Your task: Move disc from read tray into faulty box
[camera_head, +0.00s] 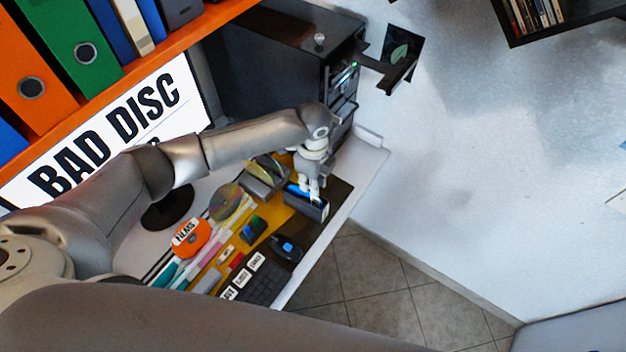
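My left gripper (310,192) points down at a small dark box (318,212) with blue inside, near the desk's right edge. The fingers overlap the box's top, and I cannot tell whether they hold anything. A dark tray (376,64) sticks out from the front of the black computer (290,60). A dark square with a greenish shape (400,52) shows at its outer end; I cannot tell whether this is a disc. A grey box (262,184) with discs in it stands left of the gripper. I cannot read which box is the faulty one. My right gripper is out of view.
The monitor (120,125) reads "BAD DISC". A loose shiny disc (226,202), an orange labelled object (191,237), a black mouse-like object (287,247) and a keyboard (262,284) crowd the desk. An orange shelf (150,60) with binders hangs above. Tiled floor (375,280) lies beyond the desk.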

